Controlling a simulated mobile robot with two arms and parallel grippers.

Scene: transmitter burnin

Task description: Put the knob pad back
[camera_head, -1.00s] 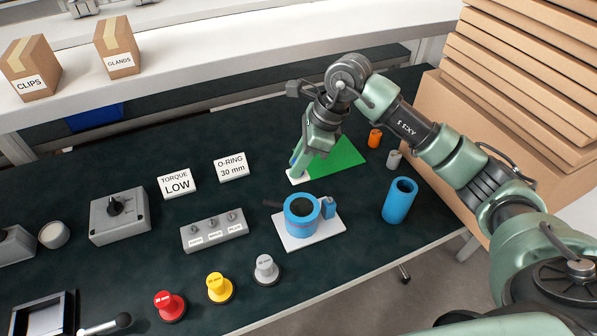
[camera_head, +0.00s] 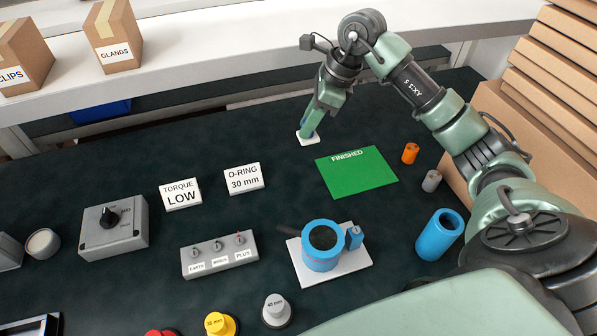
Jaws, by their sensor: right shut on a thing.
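The knob pad (camera_head: 307,138) is a small white, flat piece at the fingertips of my right gripper (camera_head: 311,126), beyond the far-left corner of the green mat marked FINISHED (camera_head: 358,173). A bit of blue shows between the fingers. The right gripper points down and is shut on the pad. I cannot tell whether the pad touches the table. My left gripper is not in view.
A blue ring-shaped part (camera_head: 320,262) stands on a white plate (camera_head: 357,278). A blue cylinder (camera_head: 440,233), orange (camera_head: 410,153) and grey (camera_head: 432,180) small cylinders stand right. Signs (camera_head: 180,194) and a switch box (camera_head: 219,254) stand left. The green mat is empty.

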